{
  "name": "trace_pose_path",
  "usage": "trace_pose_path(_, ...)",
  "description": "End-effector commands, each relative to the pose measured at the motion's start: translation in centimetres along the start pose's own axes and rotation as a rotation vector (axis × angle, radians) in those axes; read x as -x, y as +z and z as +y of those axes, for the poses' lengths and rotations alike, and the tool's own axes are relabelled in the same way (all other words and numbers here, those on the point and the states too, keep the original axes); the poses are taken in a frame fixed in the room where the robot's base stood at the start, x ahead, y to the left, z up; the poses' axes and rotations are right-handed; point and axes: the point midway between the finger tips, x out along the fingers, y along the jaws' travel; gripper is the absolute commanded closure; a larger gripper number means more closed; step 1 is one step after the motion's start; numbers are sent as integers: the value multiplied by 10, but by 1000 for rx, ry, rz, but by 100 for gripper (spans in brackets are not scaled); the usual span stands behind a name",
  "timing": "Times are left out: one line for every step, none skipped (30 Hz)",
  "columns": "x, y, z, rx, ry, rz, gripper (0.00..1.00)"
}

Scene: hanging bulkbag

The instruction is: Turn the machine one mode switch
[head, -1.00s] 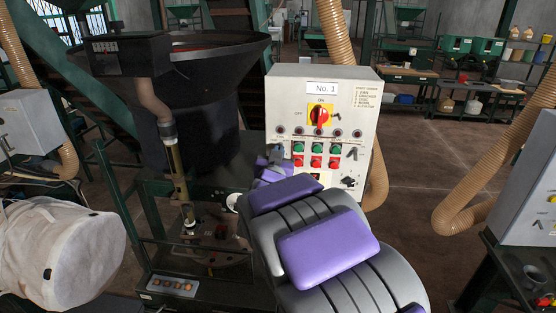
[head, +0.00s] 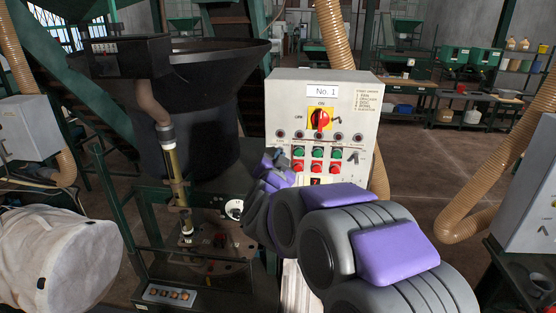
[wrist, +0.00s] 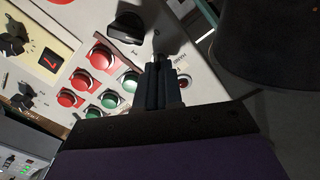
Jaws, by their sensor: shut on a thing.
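The machine one control box (head: 368,105), a pale panel labelled "No. 1", stands in the middle of the head view. My gripper (head: 284,153) is at the panel's left side, level with the green buttons. In the wrist view, the dark fingers of my gripper (wrist: 158,72) are closed together against the panel face. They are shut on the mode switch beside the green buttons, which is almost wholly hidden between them. Its turned position cannot be seen. A second black rotary knob (wrist: 127,28) sits close by, clear of the fingers.
Red buttons (wrist: 100,58) and green buttons (wrist: 128,82) lie close to the fingers. A red rotary handle (head: 321,120) on a yellow plate is above. A dark hopper (head: 200,110) stands left of the box; a tan hose (head: 380,185) runs behind it. A white bag (head: 65,255) hangs at left.

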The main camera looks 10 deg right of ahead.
Motion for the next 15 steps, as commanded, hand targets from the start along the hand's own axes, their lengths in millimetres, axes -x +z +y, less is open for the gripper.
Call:
trace_pose_path(0,2,1,-1,2,-3,100)
trace_pose_path(0,2,1,-1,2,-4,100)
trace_pose_path(0,2,1,-1,1,-4,100)
trace_pose_path(0,2,1,-1,1,-4,100)
trace_pose_path(0,2,1,-1,1,-4,100)
trace_pose_path(0,2,1,-1,1,-4,100)
trace_pose_path(0,2,1,-1,2,-4,100)
trace_pose_path(0,2,1,-1,1,-4,92)
trace_pose_path(0,2,1,0,1,-4,88)
trace_pose_path(0,2,1,0,1,-4,86)
trace_pose_path(0,2,1,0,1,-4,83)
trace_pose_path(0,1,0,0,1,-3,79)
trace_pose_path(0,1,0,0,1,-3,76)
trace_pose_path(0,1,0,0,1,-3,73)
trace_pose_path(0,1,0,0,1,-3,69)
